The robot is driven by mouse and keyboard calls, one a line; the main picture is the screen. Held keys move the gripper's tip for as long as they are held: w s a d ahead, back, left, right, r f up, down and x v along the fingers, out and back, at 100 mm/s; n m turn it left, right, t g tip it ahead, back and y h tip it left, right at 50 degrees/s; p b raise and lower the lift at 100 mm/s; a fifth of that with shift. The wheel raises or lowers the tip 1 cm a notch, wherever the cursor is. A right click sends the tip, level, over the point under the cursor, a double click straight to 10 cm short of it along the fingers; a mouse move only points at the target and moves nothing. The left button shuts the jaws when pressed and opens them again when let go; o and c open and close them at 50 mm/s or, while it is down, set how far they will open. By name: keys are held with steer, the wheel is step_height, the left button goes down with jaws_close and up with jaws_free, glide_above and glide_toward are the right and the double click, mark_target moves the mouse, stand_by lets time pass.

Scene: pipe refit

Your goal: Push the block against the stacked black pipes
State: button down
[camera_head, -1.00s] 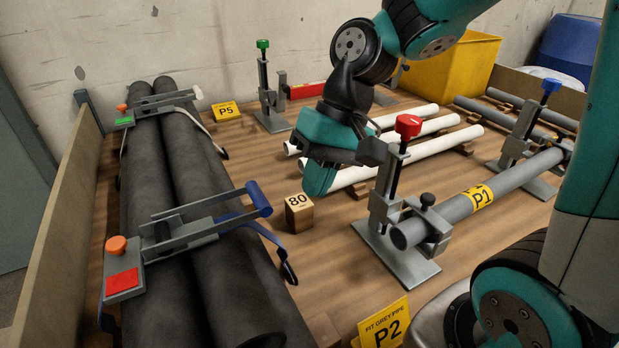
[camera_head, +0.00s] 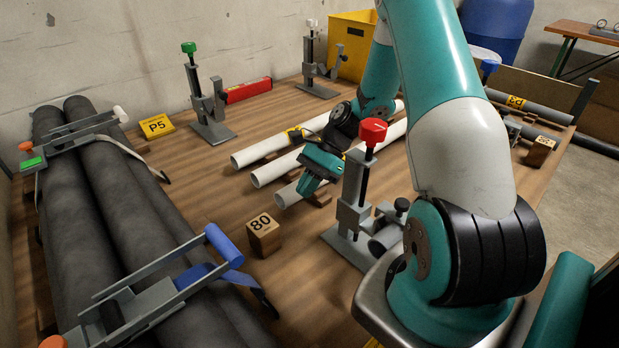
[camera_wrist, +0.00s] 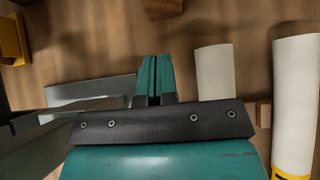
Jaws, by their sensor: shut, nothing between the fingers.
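The wooden block (camera_head: 263,235) marked 80 stands on the deck between the black pipes and the red-knobbed clamp. The stacked black pipes (camera_head: 125,215) lie along the left side under two strap clamps. A gap of bare deck separates the block from the pipes. My gripper (camera_head: 308,188) is to the right of and beyond the block, apart from it, beside the white pipes' near ends. In the wrist view its fingers (camera_wrist: 153,78) are together and hold nothing. A wooden piece (camera_wrist: 161,9) shows at that view's top edge; I cannot tell if it is the block.
The red-knobbed clamp (camera_head: 355,200) stands close to my gripper's right. White pipes (camera_head: 275,165) lie behind it. A blue-handled strap clamp (camera_head: 222,245) overhangs the deck left of the block. A yellow P5 sign (camera_head: 157,127) and a green-knobbed clamp (camera_head: 208,105) stand farther back.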

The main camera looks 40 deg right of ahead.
mark_target(264, 236)
steer(key=x, duration=0.4)
steer(key=shift+s+f+b, duration=0.1)
steer(key=shift+b, duration=0.3)
steer(key=a, duration=0.2)
steer(key=shift+a, duration=1.1)
